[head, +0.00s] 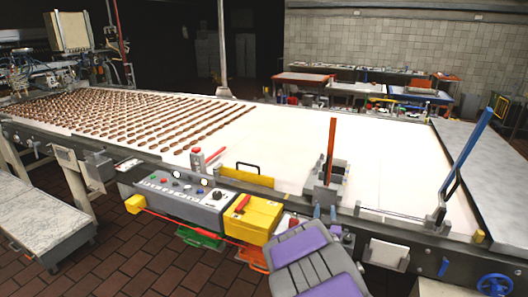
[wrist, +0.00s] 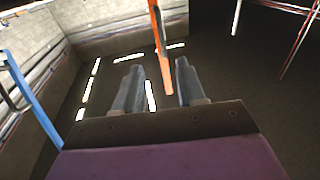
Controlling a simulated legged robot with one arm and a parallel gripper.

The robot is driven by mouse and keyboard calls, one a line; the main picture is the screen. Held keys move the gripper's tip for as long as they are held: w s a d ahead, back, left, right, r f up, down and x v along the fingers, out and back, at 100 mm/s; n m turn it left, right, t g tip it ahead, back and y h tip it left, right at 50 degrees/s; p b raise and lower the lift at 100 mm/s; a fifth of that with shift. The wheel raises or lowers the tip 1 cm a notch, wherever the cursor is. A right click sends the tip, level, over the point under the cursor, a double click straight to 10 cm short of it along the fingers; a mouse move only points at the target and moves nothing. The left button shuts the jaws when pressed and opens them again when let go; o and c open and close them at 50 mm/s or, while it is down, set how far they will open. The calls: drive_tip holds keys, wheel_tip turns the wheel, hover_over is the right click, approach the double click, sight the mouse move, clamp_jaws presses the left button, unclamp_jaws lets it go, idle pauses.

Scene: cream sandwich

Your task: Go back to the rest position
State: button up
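My gripper (wrist: 158,66) shows in the wrist view with its two grey fingers apart and nothing clasped between them. The orange lever (wrist: 160,40) appears in the gap between the fingers in that picture. I cannot tell how far it is from them. In the head view the orange lever (head: 331,150) stands upright on a grey bracket at the conveyor's front edge. My purple and grey arm shows at the bottom of the head view, in front of the machine. The gripper's fingers cannot be made out there.
A long white conveyor (head: 385,150) carries rows of brown biscuits (head: 120,115) on its left part. A control panel (head: 185,198) and a yellow box (head: 250,218) are on its front. A blue lever (head: 468,150) leans at the right. Brick floor (head: 125,270) is clear at lower left.

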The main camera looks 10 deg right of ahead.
drive_tip(key=s+a+n+g+y, duration=0.1)
drive_tip(key=s+a+g, duration=0.3)
drive_tip(key=s, duration=1.2)
drive_tip(key=s+a+n+g+y, duration=0.1)
drive_tip(key=s+a+g+y, duration=0.2)
drive_tip(key=s+g, duration=0.6)
drive_tip(key=s+a+n+g+y, duration=0.1)
drive_tip(key=s+a+g, duration=0.5)
drive_tip(key=s, duration=1.9)
drive_tip(key=shift+a+r+n+y, duration=0.25)
drive_tip(key=shift+r+n+y, duration=0.15)
drive_tip(key=shift+y, duration=0.1)
